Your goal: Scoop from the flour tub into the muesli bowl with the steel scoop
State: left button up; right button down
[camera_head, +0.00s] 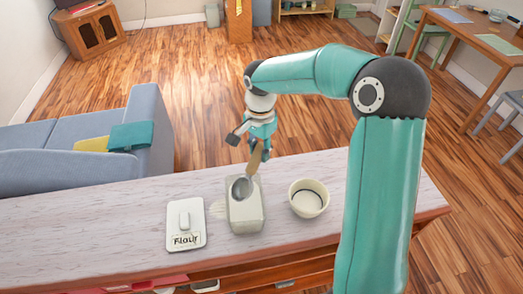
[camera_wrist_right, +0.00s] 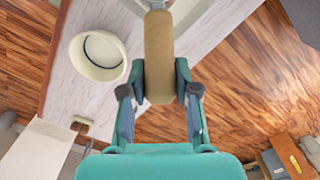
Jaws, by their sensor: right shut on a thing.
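The flour tub (camera_head: 246,220) is a pale, box-shaped container on the counter. The steel scoop (camera_head: 242,188) has its grey head at the tub's top opening. I cannot tell whether it touches flour. Its tan handle (camera_wrist_right: 158,50) slants up into my right gripper (camera_head: 259,152), which is shut on it above the tub's far end. The wrist view shows the handle between both fingers (camera_wrist_right: 159,93), with the scoop head mostly cut off at the top edge. The cream round muesli bowl (camera_head: 308,207) stands right of the tub, apart from it. My left gripper is out of view.
A white lid (camera_head: 185,229) labelled "Flour", with a raised knob, lies left of the tub. The marble-look counter (camera_head: 90,233) is clear further left. A blue sofa (camera_head: 60,165) with cushions stands behind it. My right arm hides part of the counter's right side.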

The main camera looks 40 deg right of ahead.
jog(key=shift+f+b, duration=3.65)
jog(key=shift+f, duration=1.15)
jog(key=shift+s+r, duration=0.1)
jog(key=shift+r, duration=0.05)
jog(key=shift+r+p, duration=0.95)
jog(key=shift+r, duration=0.25)
jog(key=d+r+y+p, duration=0.1)
jog(key=y+p, duration=0.1)
jog(key=p, duration=0.2)
jog(key=d+r+y+p, duration=0.1)
jog(key=d+y+p, duration=0.1)
jog(key=y+p, duration=0.1)
jog(key=d+r+g+y+p, duration=0.1)
jog(key=y+p, duration=0.2)
jog(key=p, duration=0.2)
jog(key=shift+w+d+r+p, duration=0.1)
jog(key=shift+w+d+p, duration=0.2)
jog(key=shift+w+p, duration=0.1)
